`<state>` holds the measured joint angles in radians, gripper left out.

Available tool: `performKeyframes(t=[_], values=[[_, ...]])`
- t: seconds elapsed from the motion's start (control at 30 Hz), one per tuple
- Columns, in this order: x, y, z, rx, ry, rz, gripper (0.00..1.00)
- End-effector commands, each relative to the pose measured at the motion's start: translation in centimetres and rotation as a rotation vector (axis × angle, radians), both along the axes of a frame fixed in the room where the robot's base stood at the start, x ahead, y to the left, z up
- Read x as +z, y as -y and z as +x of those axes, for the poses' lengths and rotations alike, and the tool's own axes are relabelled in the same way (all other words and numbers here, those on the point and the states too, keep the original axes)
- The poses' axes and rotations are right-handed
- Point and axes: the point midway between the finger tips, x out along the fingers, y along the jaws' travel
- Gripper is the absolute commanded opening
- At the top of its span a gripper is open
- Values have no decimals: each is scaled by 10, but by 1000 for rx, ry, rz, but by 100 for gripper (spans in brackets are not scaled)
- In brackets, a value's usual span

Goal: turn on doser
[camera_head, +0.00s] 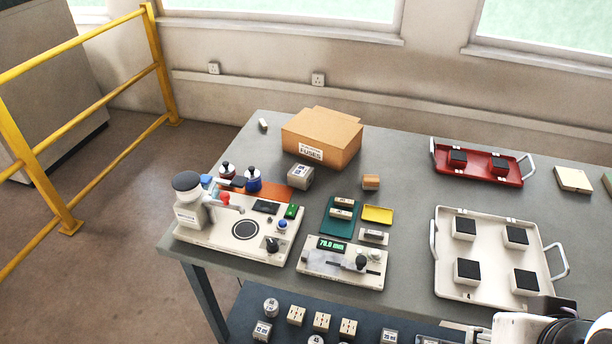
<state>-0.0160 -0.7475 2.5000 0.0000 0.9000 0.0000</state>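The machine that looks like the doser (240,229) stands at the left end of the grey table. It has a white base, an upright head with a dark round cap (186,181), a red ball-like part (225,197) and a dark round plate (245,229). On its right side are a green-lit switch or display (292,211), a blue button (282,224) and a black knob (271,244). I cannot tell whether it is on. Part of my white and black arm shows at the bottom right corner, well away from the machine. My gripper's fingers are not visible.
A white device with a lit display (331,245) stands just right of the doser. Bottles (253,181), a fuse box (322,137) and a small grey block (300,176) stand behind. A red tray (480,180) and a white tray (447,233) with dark-topped blocks lie right.

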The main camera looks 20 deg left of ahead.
Motion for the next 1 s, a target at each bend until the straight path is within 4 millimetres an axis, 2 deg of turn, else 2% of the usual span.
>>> performKeyframes(t=[0.37, 1.0], values=[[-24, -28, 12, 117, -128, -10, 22], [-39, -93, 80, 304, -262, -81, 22]])
